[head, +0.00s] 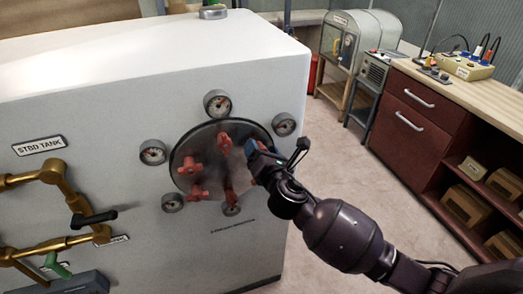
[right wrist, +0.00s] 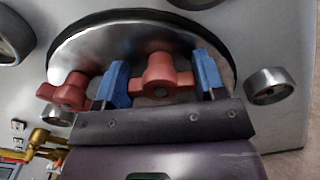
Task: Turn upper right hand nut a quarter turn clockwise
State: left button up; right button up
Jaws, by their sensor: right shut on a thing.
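The round metal hatch plate (head: 210,160) on the white panel carries several red wing nuts, among them a top one (head: 225,143), a left one (head: 190,167) and a lower left one (head: 197,191). My right gripper (head: 257,150) is at the plate's right side and covers the upper right nut in the head view. In the right wrist view, its blue fingertips (right wrist: 163,80) stand on either side of a red nut (right wrist: 158,78), closed on its lobes. Another red nut (right wrist: 68,92) is left of the fingers. My left gripper is not in view.
Round gauges surround the plate, one above (head: 217,102) and one close right (head: 284,124). Brass pipes (head: 50,180) with a black lever (head: 94,218) stand out at the left. A wooden-topped cabinet (head: 420,110) is at the right, with clear floor between.

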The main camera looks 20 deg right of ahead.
jog(key=m, duration=0.5)
jog(key=shift+m, duration=0.4)
jog(key=shift+d+f+m, duration=0.1)
jog(key=shift+m, duration=2.1)
jog(key=o, duration=0.6)
jog(key=shift+o, duration=0.2)
jog(key=s+b, duration=0.1)
jog(key=s, duration=1)
jog(key=shift+d, duration=0.2)
jog(key=shift+w+m, duration=0.1)
jog(key=shift+m, duration=0.3)
